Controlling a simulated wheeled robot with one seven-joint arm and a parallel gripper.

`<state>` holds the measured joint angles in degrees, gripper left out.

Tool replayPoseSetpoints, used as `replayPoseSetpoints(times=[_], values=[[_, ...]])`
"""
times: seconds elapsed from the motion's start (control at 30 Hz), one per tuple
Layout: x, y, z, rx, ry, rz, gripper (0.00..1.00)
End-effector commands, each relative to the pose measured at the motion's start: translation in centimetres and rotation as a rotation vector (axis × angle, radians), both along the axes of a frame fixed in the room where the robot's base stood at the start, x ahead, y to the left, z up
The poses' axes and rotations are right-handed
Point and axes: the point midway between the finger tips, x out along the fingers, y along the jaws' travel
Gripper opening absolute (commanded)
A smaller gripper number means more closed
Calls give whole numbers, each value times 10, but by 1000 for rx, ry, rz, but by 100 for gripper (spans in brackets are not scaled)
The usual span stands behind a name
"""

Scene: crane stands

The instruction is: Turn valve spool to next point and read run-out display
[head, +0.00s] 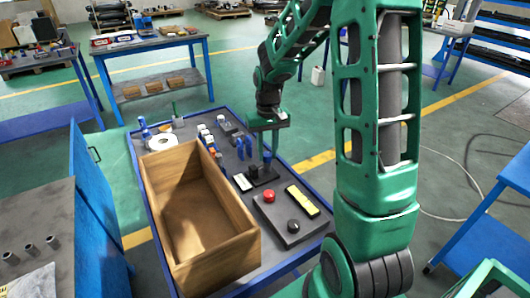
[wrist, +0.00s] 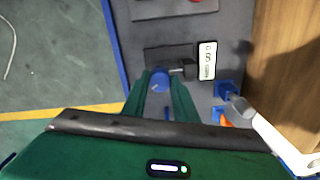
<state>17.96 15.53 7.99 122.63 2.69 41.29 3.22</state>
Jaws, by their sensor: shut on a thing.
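My gripper (head: 266,152) points down over the cart, and its green fingers (wrist: 160,98) are shut on the blue upright valve spool (wrist: 160,81). The spool (head: 267,160) stands on a dark base plate (wrist: 167,53). A dark probe-like part (wrist: 186,69) sits beside the spool, between it and the display. The small white run-out display (wrist: 207,61) is right of the spool in the wrist view; in the head view it lies left of the base (head: 242,182). It bears dark characters, too small to read surely. The fingers hide the spool's lower part in the wrist view.
A large open wooden crate (head: 245,245) fills the cart's left side. A white roll (head: 161,142) lies at the back left.

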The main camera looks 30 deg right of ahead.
Motion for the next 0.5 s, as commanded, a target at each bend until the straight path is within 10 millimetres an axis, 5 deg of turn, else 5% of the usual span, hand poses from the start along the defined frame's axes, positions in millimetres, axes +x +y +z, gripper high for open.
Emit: replayPoseSetpoints(times=[0.3,0.33,0.4,0.5], values=[[2,1,1,0,-6,4,4],[2,1,1,0,-6,4,28],[2,1,1,1,-5,4,45],[2,1,1,0,-4,3,45]])
